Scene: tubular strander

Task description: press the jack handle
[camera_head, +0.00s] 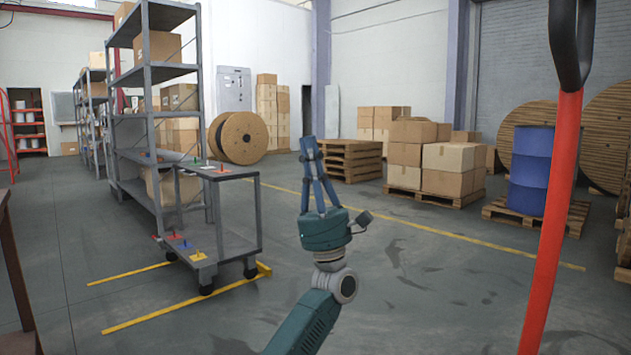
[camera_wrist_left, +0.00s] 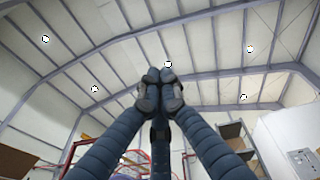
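The jack handle is a red pole (camera_head: 556,210) with a black loop grip (camera_head: 572,40) at its top. It stands close to me at the right of the head view, leaning slightly, and runs out of the picture at the bottom. The top of the loop is cut off. My left gripper (camera_head: 309,148) points upward in the middle of the head view, well to the left of the handle and apart from it. Its blue fingers meet at the tips with nothing between them, as the left wrist view (camera_wrist_left: 160,88) also shows. My right gripper is not in view.
A grey cart (camera_head: 235,243) with small coloured items stands at the left before a tall shelf (camera_head: 160,73). A blue drum (camera_head: 530,170) on a pallet and stacked boxes (camera_head: 447,180) stand behind. The floor between gripper and handle looks clear.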

